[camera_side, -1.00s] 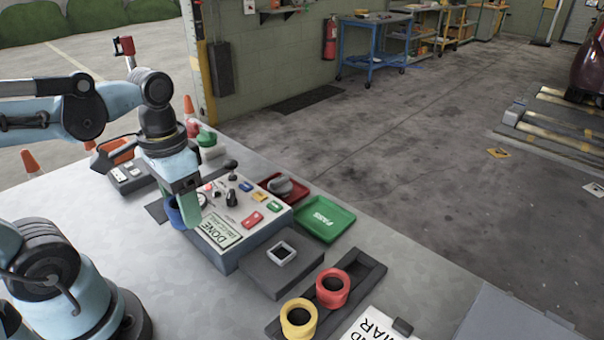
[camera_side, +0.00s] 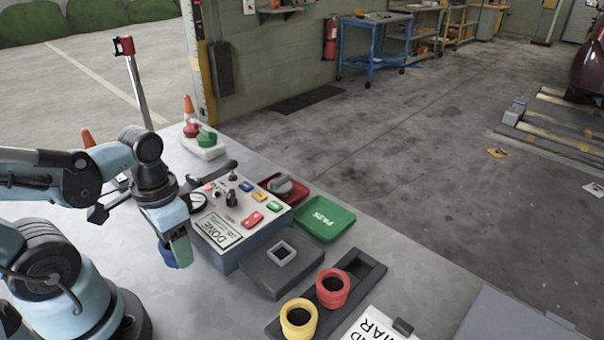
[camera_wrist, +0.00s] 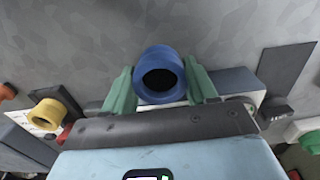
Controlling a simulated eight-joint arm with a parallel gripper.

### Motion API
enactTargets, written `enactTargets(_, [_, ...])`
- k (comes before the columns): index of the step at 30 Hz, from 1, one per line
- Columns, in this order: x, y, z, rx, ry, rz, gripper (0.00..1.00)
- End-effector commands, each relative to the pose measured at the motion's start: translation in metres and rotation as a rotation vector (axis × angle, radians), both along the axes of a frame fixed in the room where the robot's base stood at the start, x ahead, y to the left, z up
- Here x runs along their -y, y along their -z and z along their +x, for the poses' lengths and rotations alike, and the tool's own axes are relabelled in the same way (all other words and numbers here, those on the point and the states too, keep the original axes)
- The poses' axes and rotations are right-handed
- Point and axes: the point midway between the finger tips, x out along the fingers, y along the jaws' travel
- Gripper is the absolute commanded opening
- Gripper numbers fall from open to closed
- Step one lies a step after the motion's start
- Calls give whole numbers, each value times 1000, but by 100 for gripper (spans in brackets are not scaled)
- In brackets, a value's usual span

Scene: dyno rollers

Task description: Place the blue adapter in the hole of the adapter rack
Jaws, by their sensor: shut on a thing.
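The blue adapter (camera_wrist: 146,97) is a ring with a dark opening, held between the green fingers of my gripper (camera_wrist: 160,88) in the wrist view. In the side view the adapter (camera_side: 167,256) shows partly behind the green fingers of my gripper (camera_side: 180,250), left of the control box and above the table. The adapter rack (camera_side: 374,276) is a dark strip at the front right. A yellow adapter (camera_side: 298,318) and a red adapter (camera_side: 332,288) stand in it. The rack's far end has an empty square recess. My gripper is well to the left of the rack.
A control box (camera_side: 232,262) with coloured buttons and a DONE label stands between my gripper and the rack. A dark block with a grey square socket (camera_side: 282,254) sits beside it. A green PASS tray (camera_side: 325,218) and a red tray (camera_side: 271,182) lie behind.

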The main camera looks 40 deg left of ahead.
Motion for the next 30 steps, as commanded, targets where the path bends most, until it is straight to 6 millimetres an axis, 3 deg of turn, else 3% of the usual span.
enactTargets(13, [0, 29, 0, 0, 0, 0, 13])
enactTargets(29, [0, 36, 0, 0, 0, 0, 13])
enactTargets(30, [0, 37, 0, 0, 0, 0, 59])
